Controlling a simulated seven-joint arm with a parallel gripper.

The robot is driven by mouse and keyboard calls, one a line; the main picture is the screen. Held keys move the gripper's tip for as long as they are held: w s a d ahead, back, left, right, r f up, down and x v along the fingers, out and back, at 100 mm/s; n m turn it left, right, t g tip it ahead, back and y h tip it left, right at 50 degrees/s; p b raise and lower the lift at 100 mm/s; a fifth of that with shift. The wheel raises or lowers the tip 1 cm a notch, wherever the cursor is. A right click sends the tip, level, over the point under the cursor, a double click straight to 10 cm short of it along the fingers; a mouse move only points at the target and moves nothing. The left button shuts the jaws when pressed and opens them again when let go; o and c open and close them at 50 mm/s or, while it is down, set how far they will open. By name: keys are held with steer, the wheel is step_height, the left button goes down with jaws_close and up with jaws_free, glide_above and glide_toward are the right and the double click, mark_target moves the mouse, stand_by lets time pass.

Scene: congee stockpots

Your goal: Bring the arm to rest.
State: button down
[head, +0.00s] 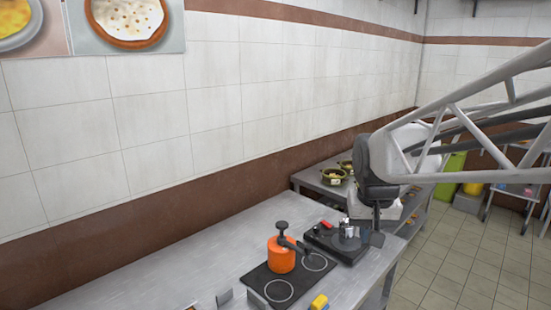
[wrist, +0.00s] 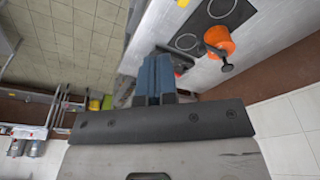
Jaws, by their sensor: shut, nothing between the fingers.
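My arm (head: 440,160) reaches in from the right of the head view, above the far end of the steel counter. My gripper (wrist: 156,62) shows in the wrist view as two blue fingers side by side, shut with nothing between them. It points over the counter's edge, apart from the orange pot. In the head view the fingers are hard to make out against the dark equipment behind.
An orange pot (head: 282,256) with a black handle stands on a black cooktop (head: 262,276) on the steel counter (head: 190,265). A yellow object (head: 319,302) lies near the front edge. Olive pots (head: 333,176) stand on a farther table. Tiled floor is open at right.

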steer(key=s+f, duration=0.2)
steer(key=s, duration=0.7)
steer(key=s+f, duration=0.3)
steer(key=s, duration=0.6)
steer(key=shift+s+a+n+t, duration=0.2)
steer(key=shift+a+n+t, duration=0.1)
steer(key=shift+n, duration=0.1)
